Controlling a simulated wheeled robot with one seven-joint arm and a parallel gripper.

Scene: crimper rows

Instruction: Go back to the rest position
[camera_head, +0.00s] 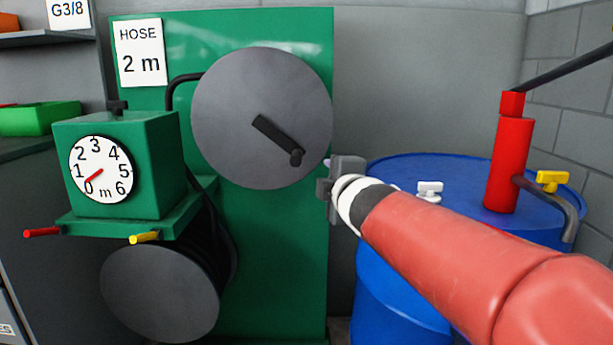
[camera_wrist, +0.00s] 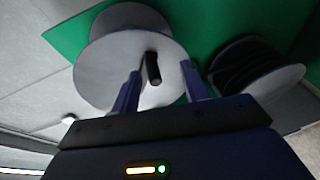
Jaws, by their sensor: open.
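My gripper (camera_head: 335,182) is at the end of my red arm, just right of the large grey reel disc (camera_head: 225,115) on the green panel. In the wrist view, my gripper (camera_wrist: 158,88) is open, its two fingers apart. The reel's dark crank handle (camera_head: 278,140) shows between the fingers in the wrist view (camera_wrist: 152,68). The fingers do not visibly grip it. In the head view the gripper appears apart from the handle, to its lower right.
A green box with a dial (camera_head: 100,170) reads near zero at left. Below it is a hose reel (camera_head: 160,293). A blue drum (camera_head: 400,172) with a red pump (camera_head: 508,165) stands at right, behind my arm. A sign (camera_head: 140,52) reads HOSE 2 m.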

